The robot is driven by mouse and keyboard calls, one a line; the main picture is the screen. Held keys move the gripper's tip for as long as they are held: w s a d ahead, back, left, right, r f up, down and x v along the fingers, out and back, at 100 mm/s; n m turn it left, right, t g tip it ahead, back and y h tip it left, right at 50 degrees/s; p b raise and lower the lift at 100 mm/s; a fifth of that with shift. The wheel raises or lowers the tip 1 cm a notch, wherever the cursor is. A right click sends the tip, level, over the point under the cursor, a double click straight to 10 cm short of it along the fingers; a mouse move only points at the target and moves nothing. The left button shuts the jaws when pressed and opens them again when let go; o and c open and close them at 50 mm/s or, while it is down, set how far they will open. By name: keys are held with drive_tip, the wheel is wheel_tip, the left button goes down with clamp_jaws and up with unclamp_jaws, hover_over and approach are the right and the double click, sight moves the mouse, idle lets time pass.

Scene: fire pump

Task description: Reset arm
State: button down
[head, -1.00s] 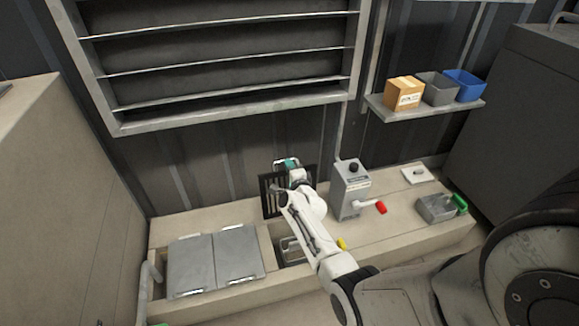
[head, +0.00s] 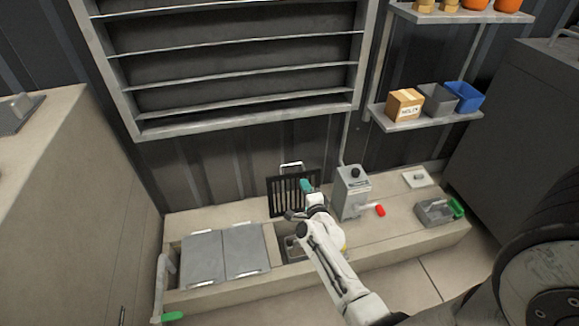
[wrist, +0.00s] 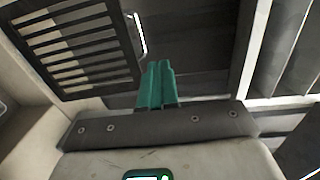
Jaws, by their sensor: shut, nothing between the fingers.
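My gripper (head: 306,186) shows in the head view as small teal fingers in front of the dark slatted grate. In the wrist view the teal fingers (wrist: 158,84) are together, with nothing between them. The black slatted grate (head: 285,196) stands upright against the wall behind the bench, and has a light metal handle on top. It also shows at the upper left of the wrist view (wrist: 75,50). My white arm reaches up from the bottom of the head view and hides part of the bench opening.
A grey control box (head: 352,190) with a red-tipped lever (head: 379,210) stands right of my gripper. Two grey lids (head: 224,252) cover the bench's left part. A grey tray (head: 433,213) with a green handle sits at right. A shelf (head: 425,118) holds a carton and two bins.

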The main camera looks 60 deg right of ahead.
drive_tip(key=w+a+n+y, duration=0.3)
drive_tip(key=a+n+y, duration=0.2)
drive_tip(key=a+n, duration=0.3)
drive_tip(key=w+a+n+y, duration=0.2)
drive_tip(key=a+n+y, duration=0.3)
drive_tip(key=a, duration=0.6)
drive_tip(key=s+a+n+g+y, duration=0.3)
drive_tip(key=s+a+n+g, duration=0.2)
drive_tip(key=s+a+n, duration=0.55)
drive_tip(key=s+a+r+n+g, duration=0.2)
drive_tip(key=s+r+g, duration=0.1)
drive_tip(key=s, duration=0.2)
drive_tip(key=s+a+r+n+g, duration=0.2)
drive_tip(key=s+a, duration=0.1)
drive_tip(key=s, duration=0.3)
wheel_tip(320, 180, up, 24)
drive_tip(key=p, duration=2.4)
drive_tip(key=shift+w+d+r, duration=0.2)
drive_tip(key=shift+w+d, duration=0.1)
drive_tip(key=shift+w, duration=0.05)
